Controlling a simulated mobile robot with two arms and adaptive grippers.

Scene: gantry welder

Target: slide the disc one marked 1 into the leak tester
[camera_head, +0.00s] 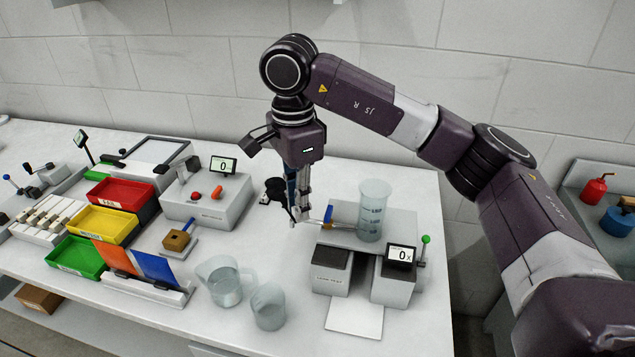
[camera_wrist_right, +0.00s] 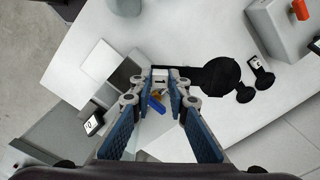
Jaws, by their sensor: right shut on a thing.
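My right gripper (camera_head: 297,215) points down above the table, just left of the leak tester (camera_head: 331,274). In the wrist view its fingertips (camera_wrist_right: 161,78) are closed on a white tag, apparently marked 1, at the end of a black handle. The handle runs to a large black disc (camera_wrist_right: 215,76), the held disc one, which also shows dark beside the gripper in the head view (camera_head: 275,188). The disc appears clear of the tester. The tester is a grey block with an open gap between two dark-topped legs and a display (camera_head: 400,254). My left gripper is not in view.
A beaker (camera_head: 372,212) stands on the tester; a green-knobbed lever is at its right. Smaller black discs (camera_wrist_right: 245,92) lie beyond the held one. A jug (camera_head: 224,284) and a beaker (camera_head: 268,307) stand in front. A grey button box (camera_head: 205,208) and coloured trays (camera_head: 105,225) are left.

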